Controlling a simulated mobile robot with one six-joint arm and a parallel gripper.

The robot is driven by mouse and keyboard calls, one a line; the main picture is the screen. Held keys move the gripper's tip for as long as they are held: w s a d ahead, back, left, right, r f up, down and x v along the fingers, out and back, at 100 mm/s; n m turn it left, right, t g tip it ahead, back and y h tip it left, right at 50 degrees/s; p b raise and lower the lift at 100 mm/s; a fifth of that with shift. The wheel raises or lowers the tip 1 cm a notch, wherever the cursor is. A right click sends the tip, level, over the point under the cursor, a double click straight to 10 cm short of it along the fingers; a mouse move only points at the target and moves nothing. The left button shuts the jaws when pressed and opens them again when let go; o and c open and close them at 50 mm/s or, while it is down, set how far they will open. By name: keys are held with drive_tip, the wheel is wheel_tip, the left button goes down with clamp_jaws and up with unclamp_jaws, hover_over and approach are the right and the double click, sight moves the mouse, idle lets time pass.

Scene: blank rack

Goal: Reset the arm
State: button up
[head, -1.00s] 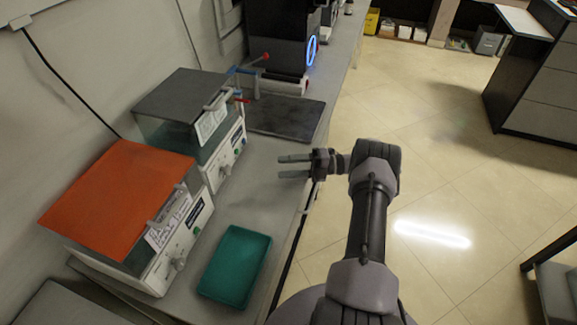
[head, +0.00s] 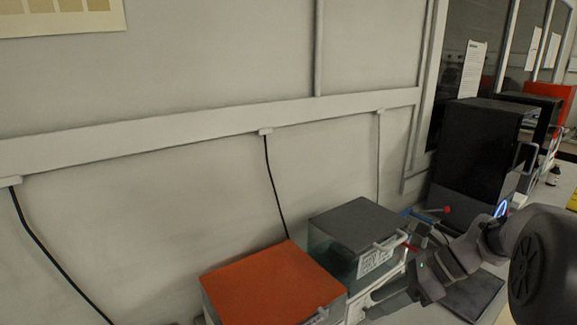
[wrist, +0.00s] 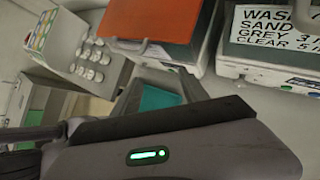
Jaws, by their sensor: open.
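My arm shows at the lower right of the head view, reaching left over the bench. My gripper (head: 388,300) is open and empty, in front of the grey-lidded machine (head: 358,222). Its fingers are partly lost against the grey bench and the machine front. In the wrist view, my gripper's dark body fills the bottom, with a green light on it.
An orange-lidded machine (head: 272,285) stands left of the grey-lidded one and also shows in the wrist view (wrist: 150,18). A tall black machine (head: 475,150) stands farther right. A dark mat (head: 475,295) lies near my arm.

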drive_tip(key=s+a+r+n+t+h, duration=0.2)
drive_tip(key=s+a+n, duration=0.3)
drive_tip(key=s+n, duration=0.5)
drive_tip(key=s+a+r+n+t+h, duration=0.2)
drive_tip(key=s+a+r+n+h, duration=0.2)
drive_tip(key=s+n, duration=0.6)
drive_tip(key=shift+s+a+h, duration=0.6)
drive_tip(key=shift+a, duration=0.15)
drive_tip(key=shift+c, duration=0.2)
